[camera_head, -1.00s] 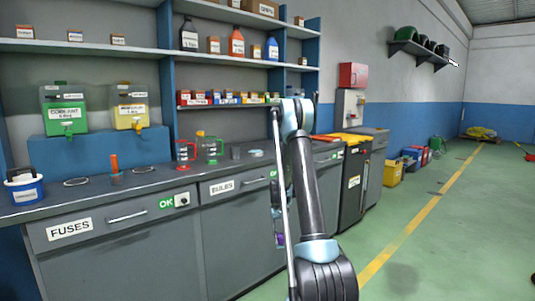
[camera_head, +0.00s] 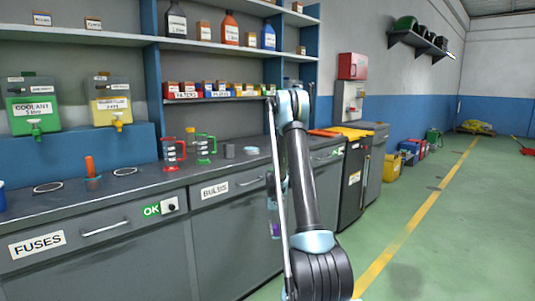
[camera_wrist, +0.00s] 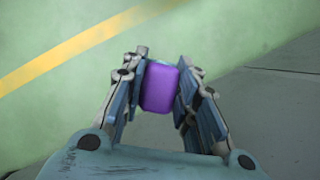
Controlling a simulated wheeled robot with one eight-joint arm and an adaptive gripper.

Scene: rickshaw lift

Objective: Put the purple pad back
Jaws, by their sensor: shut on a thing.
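The purple pad (camera_wrist: 160,87) is a small rounded block in the wrist view. My gripper (camera_wrist: 161,82) is shut on it, with one finger against each side. The pad is held up above the green floor, beside the dark grey cabinet side. In the head view a bit of purple (camera_head: 275,229) shows low beside my arm, in front of the cabinets; my arm hides most of my gripper there.
The grey counter (camera_head: 120,189) has a red-handled jug (camera_head: 170,153), a green-handled jug (camera_head: 203,149), a grey cup (camera_head: 229,151) and a pale blue round thing (camera_head: 251,150). The green floor (camera_head: 440,220) at right is open.

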